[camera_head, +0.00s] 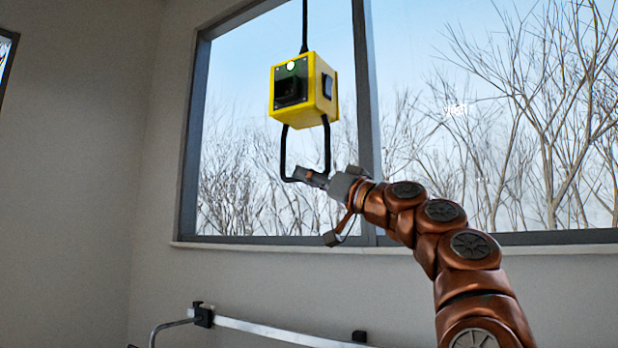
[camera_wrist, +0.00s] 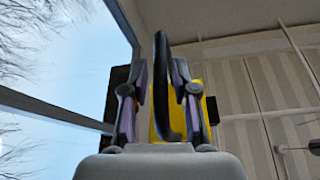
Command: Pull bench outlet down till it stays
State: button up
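The bench outlet (camera_head: 322,88) is a yellow box with a dark socket face, hanging on a black cable (camera_head: 304,28) in front of the window. A black loop handle (camera_head: 327,150) hangs under it. My gripper (camera_head: 308,177) is at the bottom bar of this loop, below the box. In the wrist view the black handle (camera_wrist: 163,85) runs between the two fingers of my gripper (camera_wrist: 160,75), with part of the yellow box (camera_wrist: 208,82) behind. The fingers are close to the handle on both sides. Whether both press on it is not clear.
The window frame (camera_head: 363,80) and sill (camera_head: 280,246) stand behind the outlet. A pale rail (camera_head: 270,328) with dark fittings runs low along the wall. The air beneath the outlet, above the rail, looks free.

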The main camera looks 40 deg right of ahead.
grip_shut()
jog(key=shift+f, duration=0.1)
dwell(0.3)
notch_tip(320, 180, down, 55)
jog(key=b, duration=5.3)
jog(key=shift+o, duration=1.5)
grip_release()
jog(key=shift+s, duration=0.1)
jog(key=v, duration=1.2)
